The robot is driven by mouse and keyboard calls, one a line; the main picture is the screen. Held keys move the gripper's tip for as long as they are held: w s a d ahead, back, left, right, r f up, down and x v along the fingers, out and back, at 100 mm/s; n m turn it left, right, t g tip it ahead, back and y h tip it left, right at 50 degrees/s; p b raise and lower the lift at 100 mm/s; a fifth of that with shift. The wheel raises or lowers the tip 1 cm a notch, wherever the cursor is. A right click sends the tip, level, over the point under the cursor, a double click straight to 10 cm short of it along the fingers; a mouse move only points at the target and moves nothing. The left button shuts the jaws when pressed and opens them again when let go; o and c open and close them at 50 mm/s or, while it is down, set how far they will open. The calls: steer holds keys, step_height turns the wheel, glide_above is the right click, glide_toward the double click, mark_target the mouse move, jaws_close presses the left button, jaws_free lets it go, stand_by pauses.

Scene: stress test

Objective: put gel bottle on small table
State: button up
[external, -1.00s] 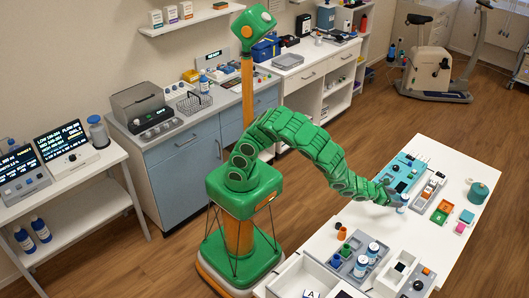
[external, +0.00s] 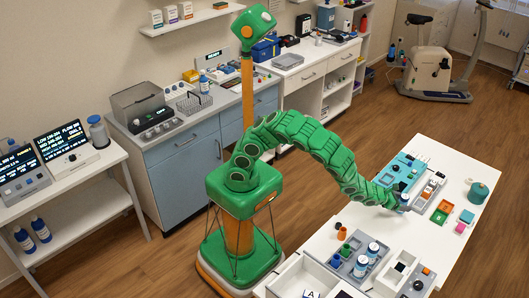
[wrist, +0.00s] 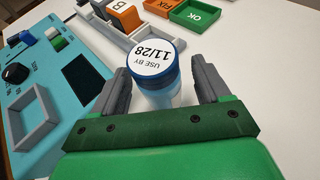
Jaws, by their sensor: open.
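A bottle with a clear pale-blue body and a blue-rimmed white cap reading "USE BY 11/28" (wrist: 156,80) stands between the fingers of my gripper (wrist: 160,66) in the wrist view. The fingers are open, one on each side, and its lower part is hidden. I cannot tell for sure that it is the gel bottle. In the external view my gripper (external: 401,204) is low over the white worktable (external: 457,160), beside the teal panel. A small white table (external: 88,168) with two lit devices stands at the far left, probably the small table.
The teal panel (wrist: 50,85) with knobs lies left of the bottle; a grey tray with lettered blocks and a green OK tray (wrist: 200,15) lie beyond it. Other bottles (external: 360,266) stand in a grey tray nearer the front. A blue-grey cabinet (external: 182,172) stands behind me.

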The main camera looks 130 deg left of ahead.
steer(key=shift+x, duration=1.05)
steer(key=c, duration=1.2)
steer(key=shift+r, duration=0.75)
steer(key=s+d+r, duration=0.7)
steer(key=s+r, duration=0.5)
steer(key=w+d+r+m+t+h, duration=0.1)
steer(key=w+d+r, duration=0.3)
steer(key=d, duration=0.8)
steer(key=w+d+r+m+t+h, duration=0.2)
steer(key=w+d+r, duration=0.3)
steer(key=d, duration=0.7)
steer(key=w+d+r+m+t+h, duration=0.1)
steer(key=w+d+r+m+h, duration=0.2)
steer(key=w+d, duration=0.5)
steer(key=shift+d+r, duration=0.2)
steer(key=shift+d, duration=0.45)
steer(key=shift+d+r, duration=0.25)
steer(key=shift+d, duration=0.4)
steer(key=shift+d+r, duration=0.2)
steer(key=shift+d, duration=0.45)
